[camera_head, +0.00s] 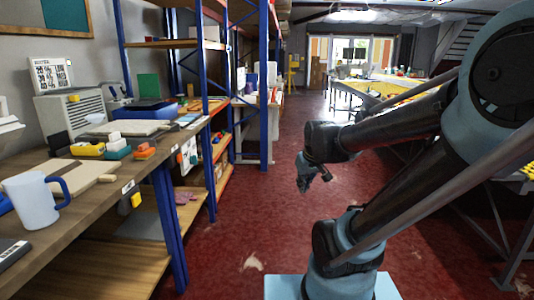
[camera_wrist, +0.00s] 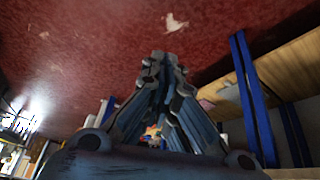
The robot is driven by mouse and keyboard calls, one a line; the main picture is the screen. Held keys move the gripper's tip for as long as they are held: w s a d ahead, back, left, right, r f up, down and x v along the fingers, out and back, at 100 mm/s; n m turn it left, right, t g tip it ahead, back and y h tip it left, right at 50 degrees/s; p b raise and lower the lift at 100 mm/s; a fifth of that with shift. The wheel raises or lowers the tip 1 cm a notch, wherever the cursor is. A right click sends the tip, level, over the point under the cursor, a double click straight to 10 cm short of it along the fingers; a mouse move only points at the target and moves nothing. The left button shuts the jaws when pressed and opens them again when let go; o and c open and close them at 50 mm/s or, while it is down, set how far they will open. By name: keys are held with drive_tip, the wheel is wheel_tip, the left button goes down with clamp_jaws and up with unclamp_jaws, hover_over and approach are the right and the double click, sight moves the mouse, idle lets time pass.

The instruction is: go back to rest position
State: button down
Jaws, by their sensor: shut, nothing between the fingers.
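My gripper (camera_head: 305,180) hangs over the red floor in the aisle in the head view, right of the workbench and apart from it. My arm is folded at the right of that view. In the wrist view my gripper (camera_wrist: 163,62) is seen along its fingers, which come together at the tips. Nothing is held between them.
A wooden workbench (camera_head: 88,193) runs along the left, with a white mug (camera_head: 33,203) with a blue handle near its front edge. Blue-framed shelves (camera_head: 180,44) stand behind it. The red floor (camera_head: 240,215) is clear. A table (camera_head: 400,84) stands farther back right.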

drive_tip(key=s+d+f+m+g, duration=0.1)
drive_tip(key=s+d+f, duration=0.1)
drive_tip(key=s, duration=0.5)
drive_tip(key=s+d+f+m+g+h, duration=0.1)
drive_tip(key=s+d+f+m, duration=0.1)
drive_tip(key=s, duration=0.5)
drive_tip(key=shift+d+f+g, duration=0.3)
drive_tip(key=shift+d+f, duration=0.2)
drive_tip(key=shift+d, duration=0.65)
drive_tip(key=shift+a, duration=0.1)
